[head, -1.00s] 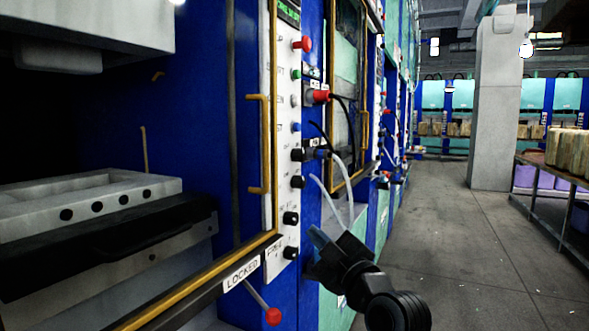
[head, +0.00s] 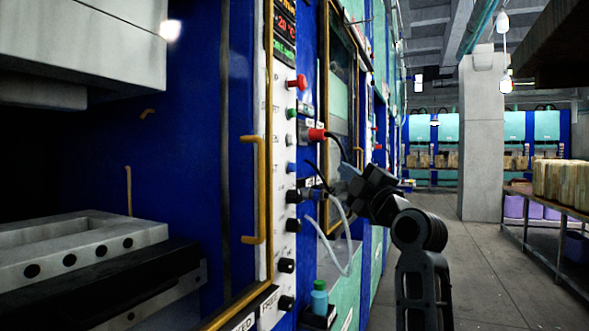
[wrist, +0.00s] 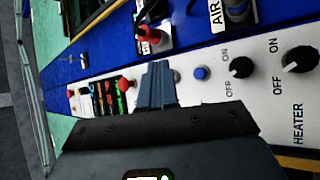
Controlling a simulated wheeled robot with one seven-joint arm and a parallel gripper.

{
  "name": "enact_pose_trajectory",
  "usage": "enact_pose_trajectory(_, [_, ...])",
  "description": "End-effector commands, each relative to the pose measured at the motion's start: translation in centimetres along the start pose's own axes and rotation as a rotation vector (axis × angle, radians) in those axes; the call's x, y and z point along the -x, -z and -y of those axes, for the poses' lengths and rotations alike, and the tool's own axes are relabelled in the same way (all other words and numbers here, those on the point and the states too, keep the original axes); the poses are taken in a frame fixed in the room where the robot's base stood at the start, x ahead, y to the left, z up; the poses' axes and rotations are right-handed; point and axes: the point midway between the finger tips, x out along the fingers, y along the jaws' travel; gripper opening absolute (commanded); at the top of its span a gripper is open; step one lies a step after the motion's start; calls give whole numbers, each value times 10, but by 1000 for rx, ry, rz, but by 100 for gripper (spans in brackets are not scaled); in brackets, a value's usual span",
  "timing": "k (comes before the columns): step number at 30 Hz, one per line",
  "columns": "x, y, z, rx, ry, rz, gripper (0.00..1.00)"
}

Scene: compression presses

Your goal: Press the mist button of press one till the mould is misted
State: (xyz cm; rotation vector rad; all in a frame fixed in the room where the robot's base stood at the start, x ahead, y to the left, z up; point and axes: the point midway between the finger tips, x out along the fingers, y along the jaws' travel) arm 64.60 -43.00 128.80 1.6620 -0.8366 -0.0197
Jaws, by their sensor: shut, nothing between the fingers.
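The press's white control panel (head: 284,150) carries a column of controls: a red knob (head: 298,82), a green button (head: 291,113), a pale button (head: 291,140), a blue button (head: 291,167) and black knobs below. Their small labels are too blurred to tell which is mist. My gripper (head: 350,174) is right of the panel, shut and empty. In the wrist view its shut fingertips (wrist: 157,68) lie over the panel, between the red knob and the blue button (wrist: 201,72); they hide part of the row. The pale mould (head: 85,240) sits in the open press at lower left.
A yellow handle (head: 255,190) stands left of the panel. A red plug (head: 317,134) with a black cable and a pale looped hose (head: 345,245) hang near my gripper. A teal bottle (head: 319,298) stands on a small shelf below. The aisle (head: 480,260) at right is clear.

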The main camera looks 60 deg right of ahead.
Motion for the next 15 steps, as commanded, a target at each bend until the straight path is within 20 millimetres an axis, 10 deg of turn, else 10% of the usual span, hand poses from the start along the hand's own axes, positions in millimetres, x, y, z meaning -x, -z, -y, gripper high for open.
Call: enact_pose_trajectory(15, [-39,29,26,-4,3,-2,0])
